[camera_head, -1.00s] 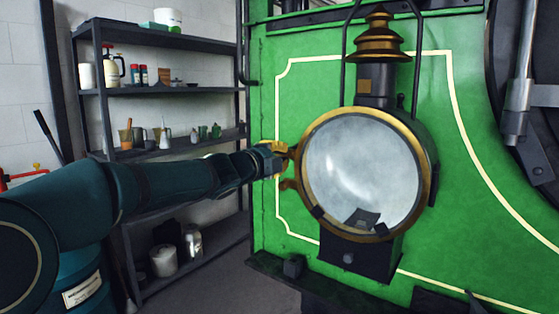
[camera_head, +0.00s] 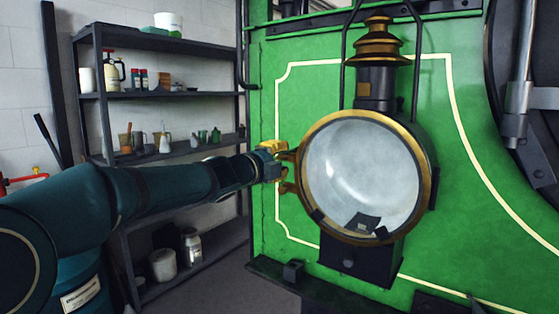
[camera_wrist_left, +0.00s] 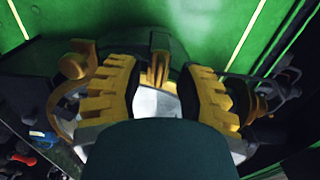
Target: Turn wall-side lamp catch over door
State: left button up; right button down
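The round lamp (camera_head: 362,175) has a brass-rimmed glass door and hangs on the green front. Two brass fittings stick out at its left edge, an upper one (camera_head: 288,156) and a lower one (camera_head: 288,187). My left gripper (camera_head: 276,160) is at the upper fitting. In the left wrist view its yellow fingers (camera_wrist_left: 158,92) stand apart, with a ridged brass catch (camera_wrist_left: 158,68) between and just beyond them. Contact with the catch cannot be told. The pale glass shows below the catch, partly hidden by my gripper body. My right gripper is not in view.
A dark shelf rack (camera_head: 165,93) with bottles, pots and cans stands behind my left arm. A dark ledge (camera_head: 275,275) runs below the lamp. A dark round fitting with a metal rod (camera_head: 520,90) is at the far right. Open floor shows between rack and green front.

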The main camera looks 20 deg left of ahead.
pick_arm(q)
jog(key=v, duration=1.2)
dwell(0.3)
jog(key=d+f+n+g, duration=0.2)
jog(key=d+f+n, duration=0.15)
jog(key=f, duration=0.75)
jog(key=w+d+f+n+g+y, duration=0.15)
jog(key=f+n, duration=0.25)
jog(key=f, duration=0.8)
jog(key=d+f+n+g, duration=0.3)
jog(key=f+n, duration=0.1)
jog(key=f, duration=0.7)
jog(key=s+d+f+n+g, duration=0.2)
jog(key=s+f+n+g, duration=0.2)
jog(key=s+f, duration=0.8)
jog(key=s+d+f+n+g, duration=0.3)
jog(key=s+f+n+g, duration=0.2)
jog(key=s+f+n, duration=0.3)
jog(key=s+f+y, duration=0.1)
jog(key=s+f, duration=0.3)
jog(key=f, duration=0.3)
jog(key=shift+d+f, duration=0.2)
jog(key=shift+d, duration=0.1)
